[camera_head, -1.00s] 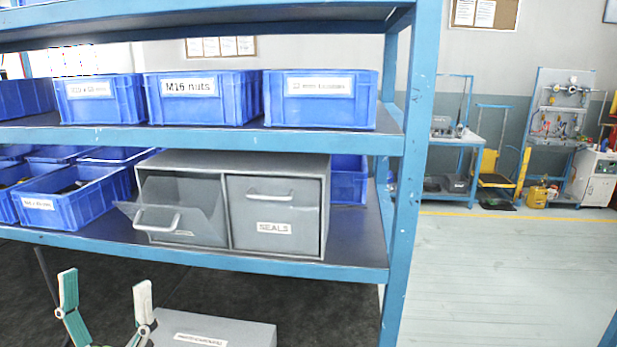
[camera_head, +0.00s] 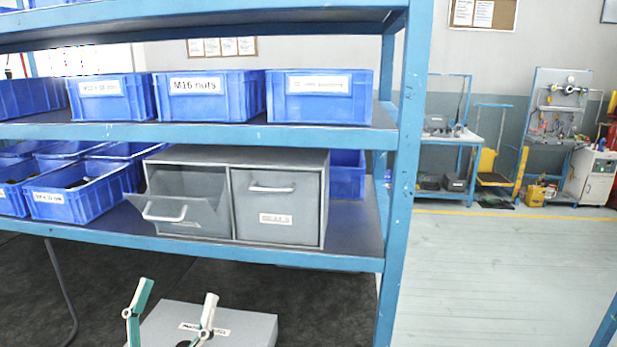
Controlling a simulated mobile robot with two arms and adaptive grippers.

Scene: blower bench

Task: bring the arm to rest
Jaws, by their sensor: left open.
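My left gripper (camera_head: 170,312) shows at the bottom of the head view, with one green finger and one white finger standing up and spread apart. It is open, and nothing shows between the fingers. It is below the lower shelf, in front of a grey box (camera_head: 247,325) with a white label, which it partly covers. I cannot tell whether it touches the box. The rest of the left arm is out of frame below. My right gripper is not in view.
The blue shelf rack (camera_head: 300,258) stands close above the gripper. A grey two-drawer cabinet (camera_head: 240,155) sits on its lower shelf, with the left drawer (camera_head: 187,192) tilted open and the SEALS drawer (camera_head: 277,205) shut. Blue bins (camera_head: 210,97) fill the shelves. Open floor (camera_head: 500,270) lies right.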

